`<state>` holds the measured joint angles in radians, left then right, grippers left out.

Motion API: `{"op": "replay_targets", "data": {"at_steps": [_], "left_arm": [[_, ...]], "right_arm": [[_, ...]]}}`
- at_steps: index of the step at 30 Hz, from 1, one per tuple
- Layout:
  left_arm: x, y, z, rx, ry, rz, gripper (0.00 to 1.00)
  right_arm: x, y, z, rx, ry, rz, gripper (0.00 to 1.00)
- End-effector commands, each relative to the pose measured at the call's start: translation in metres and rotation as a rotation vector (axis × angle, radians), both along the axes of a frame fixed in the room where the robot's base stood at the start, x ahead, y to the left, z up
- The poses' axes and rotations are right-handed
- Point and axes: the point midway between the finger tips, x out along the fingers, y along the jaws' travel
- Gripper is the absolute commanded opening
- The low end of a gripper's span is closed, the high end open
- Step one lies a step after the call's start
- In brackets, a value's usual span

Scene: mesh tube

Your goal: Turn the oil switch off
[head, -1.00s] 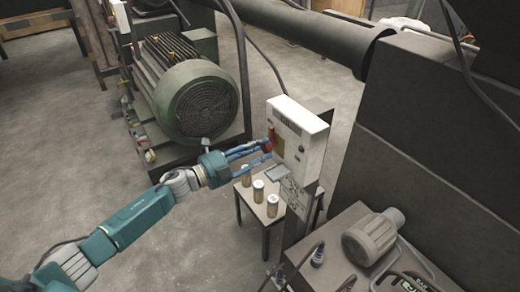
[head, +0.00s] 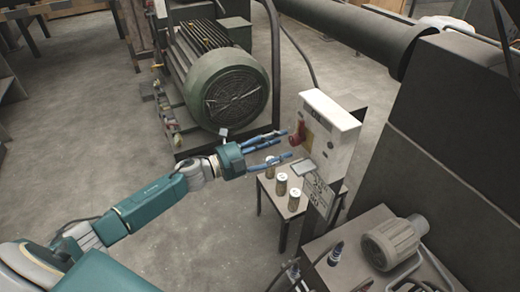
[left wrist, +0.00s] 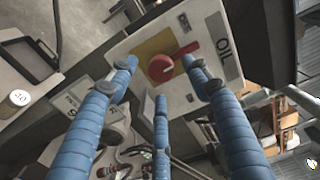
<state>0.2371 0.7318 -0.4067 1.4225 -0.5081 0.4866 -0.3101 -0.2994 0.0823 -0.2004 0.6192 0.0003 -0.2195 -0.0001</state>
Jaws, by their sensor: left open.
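The oil switch (head: 297,135) is a red rotary handle on the front of a white control box (head: 336,122). My left gripper (head: 287,146) has three blue fingers, spread open and empty, pointing at the box. The fingertips are just left of the switch and look apart from it. In the left wrist view the fingers (left wrist: 160,85) spread around the switch's line of sight. My right gripper is not in view.
A small table (head: 266,187) with several lidded jars (head: 281,184) stands below the box. A large green motor (head: 225,85) is behind my left gripper. A dark bench with a beige motor (head: 392,243) is at lower right. The floor at left is clear.

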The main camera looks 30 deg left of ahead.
Motion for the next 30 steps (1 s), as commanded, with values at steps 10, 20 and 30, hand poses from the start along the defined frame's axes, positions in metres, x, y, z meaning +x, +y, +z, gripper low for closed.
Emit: {"op": "replay_targets", "data": {"at_steps": [10, 20, 30], "left_arm": [[-0.055, 0.045, -0.001, 0.002, 0.002, 0.003, 0.49], [-0.068, 0.056, 0.001, -0.001, -0.001, 0.004, 0.49], [-0.068, 0.056, 0.000, -0.001, -0.001, 0.004, 0.49]], "right_arm": [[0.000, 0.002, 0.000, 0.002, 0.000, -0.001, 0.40], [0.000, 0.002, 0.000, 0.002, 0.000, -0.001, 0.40], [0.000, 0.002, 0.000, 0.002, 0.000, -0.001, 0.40]]}}
